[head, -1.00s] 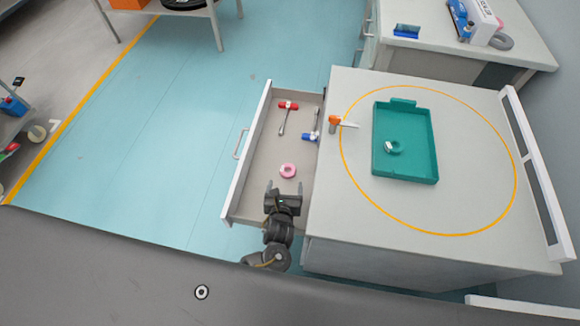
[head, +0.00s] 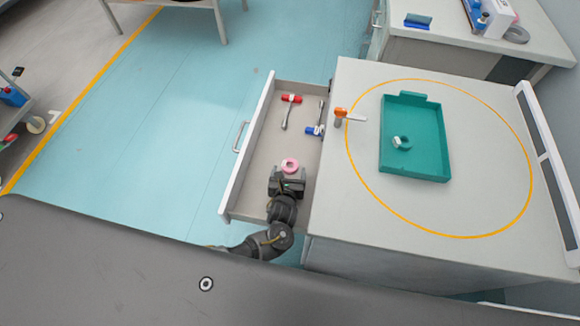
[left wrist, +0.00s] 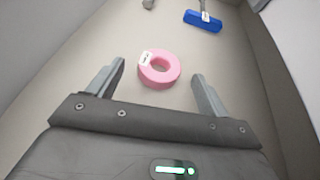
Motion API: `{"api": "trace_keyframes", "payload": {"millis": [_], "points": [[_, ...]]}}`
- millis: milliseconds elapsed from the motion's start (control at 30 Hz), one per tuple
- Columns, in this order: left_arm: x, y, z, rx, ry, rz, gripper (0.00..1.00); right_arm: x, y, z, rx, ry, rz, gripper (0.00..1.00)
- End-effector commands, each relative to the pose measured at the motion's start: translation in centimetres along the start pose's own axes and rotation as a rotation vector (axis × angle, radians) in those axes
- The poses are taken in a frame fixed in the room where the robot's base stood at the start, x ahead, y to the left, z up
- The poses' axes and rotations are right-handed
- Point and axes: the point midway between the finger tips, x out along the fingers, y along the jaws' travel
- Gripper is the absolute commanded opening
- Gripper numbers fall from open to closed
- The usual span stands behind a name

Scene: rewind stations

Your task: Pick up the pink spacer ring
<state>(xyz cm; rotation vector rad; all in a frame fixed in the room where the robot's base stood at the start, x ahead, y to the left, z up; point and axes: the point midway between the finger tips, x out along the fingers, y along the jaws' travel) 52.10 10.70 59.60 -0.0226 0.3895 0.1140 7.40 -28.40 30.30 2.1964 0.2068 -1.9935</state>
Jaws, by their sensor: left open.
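The pink spacer ring (head: 290,165) lies flat on the floor of the open drawer (head: 258,150), near the drawer's front half. In the left wrist view the ring (left wrist: 160,69) has a small white label on its left side and lies just ahead of the fingers, about midway between them. My left gripper (head: 287,177) is in the drawer, close to the ring; in the left wrist view its fingers (left wrist: 160,82) are spread apart and empty. My right gripper is in neither view.
In the drawer lie a red-handled tool (head: 290,106) and a blue-headed tool (head: 315,130). The drawer walls are close on both sides. On the table, a teal tray (head: 415,172) holds a small teal ring (head: 402,143), and an orange-handled tool (head: 342,114) lies near the edge.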

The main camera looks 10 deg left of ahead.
Motion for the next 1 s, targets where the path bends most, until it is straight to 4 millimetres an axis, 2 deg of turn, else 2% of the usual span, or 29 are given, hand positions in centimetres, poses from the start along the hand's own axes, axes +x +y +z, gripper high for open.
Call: {"api": "trace_keyframes", "payload": {"millis": [100,200,467,800,833,1000], "points": [[1.8,-0.1,-0.2,0.0,0.0,0.0,0.79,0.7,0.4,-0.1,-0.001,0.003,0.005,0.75],[2.5,-0.1,-0.2,0.0,0.002,-0.001,0.79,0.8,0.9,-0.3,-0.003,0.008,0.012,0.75],[2.6,-0.1,-0.1,-0.001,0.002,-0.002,0.78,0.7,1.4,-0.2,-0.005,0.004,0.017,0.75],[2.6,0.0,-0.1,0.0,0.002,-0.002,0.33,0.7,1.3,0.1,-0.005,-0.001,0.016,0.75],[2.6,0.0,-0.1,0.0,0.002,-0.002,0.3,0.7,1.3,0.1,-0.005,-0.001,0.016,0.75],[2.6,0.0,-0.1,0.0,0.002,-0.002,0.3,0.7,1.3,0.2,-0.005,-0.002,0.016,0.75]]}}
